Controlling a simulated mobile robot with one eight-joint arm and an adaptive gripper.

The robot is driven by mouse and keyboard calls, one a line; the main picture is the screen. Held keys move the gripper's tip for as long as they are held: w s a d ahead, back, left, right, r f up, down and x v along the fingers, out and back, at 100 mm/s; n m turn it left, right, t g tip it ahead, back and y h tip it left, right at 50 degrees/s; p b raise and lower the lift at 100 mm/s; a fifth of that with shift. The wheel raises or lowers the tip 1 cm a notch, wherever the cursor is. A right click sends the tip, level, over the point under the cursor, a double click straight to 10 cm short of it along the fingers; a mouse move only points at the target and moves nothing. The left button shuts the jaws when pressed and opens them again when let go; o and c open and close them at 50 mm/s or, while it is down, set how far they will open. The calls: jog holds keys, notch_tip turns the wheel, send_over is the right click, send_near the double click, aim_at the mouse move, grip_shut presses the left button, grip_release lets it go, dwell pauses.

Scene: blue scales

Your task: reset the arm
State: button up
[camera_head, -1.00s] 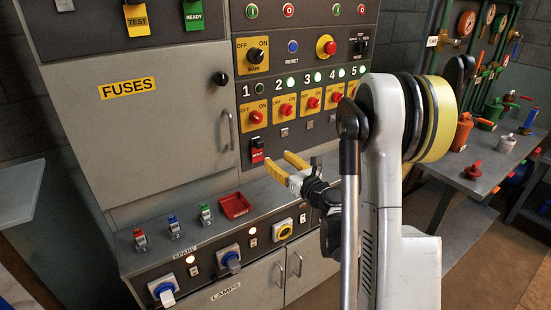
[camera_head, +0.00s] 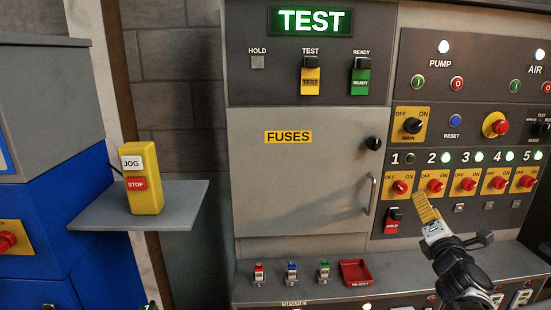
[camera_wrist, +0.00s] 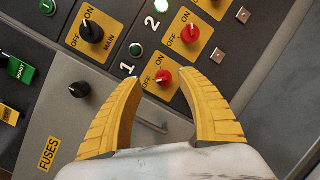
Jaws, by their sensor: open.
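My gripper (camera_head: 424,207) has yellow fingers and sits in front of the lower right of the grey control panel (camera_head: 300,200). In the wrist view my gripper (camera_wrist: 165,88) is open, with nothing between its fingers. Beyond the fingertips are the red-knobbed switch 1 (camera_wrist: 163,76) and switch 2 (camera_wrist: 190,33). The head view also shows switch 1 (camera_head: 400,187), just above and left of the gripper. My wrist and dark gripper body show at the lower right of the head view.
The FUSES door (camera_head: 290,185) is shut, with a handle (camera_head: 371,195) on its right. A red HOLD tag (camera_head: 391,226) hangs beside the gripper. Several small fuses and a red REJECT tray (camera_head: 355,272) are on the ledge. A yellow JOG/STOP box (camera_head: 144,190) stands on a left shelf (camera_head: 190,205).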

jog(key=s+a+f+m+g+y, duration=0.1)
jog(key=s+a+f+m+g, duration=0.2)
jog(key=s+a+m, duration=0.4)
jog(key=s+a+f+m+g+y, duration=0.2)
jog(key=s+a+f+m+g, duration=0.2)
jog(key=s+a+m, duration=0.3)
jog(key=s+a+f+m+g+y, duration=0.1)
jog(key=s+a+f+m+g, duration=0.2)
jog(key=s+a+m, duration=0.4)
jog(key=s+m+g, duration=0.1)
jog(key=s+m, duration=0.1)
jog(key=s, duration=0.3)
jog(key=shift+s+a+f+m+y, duration=0.2)
jog(key=shift+s+f+m+y, duration=0.1)
jog(key=shift+s, duration=0.05)
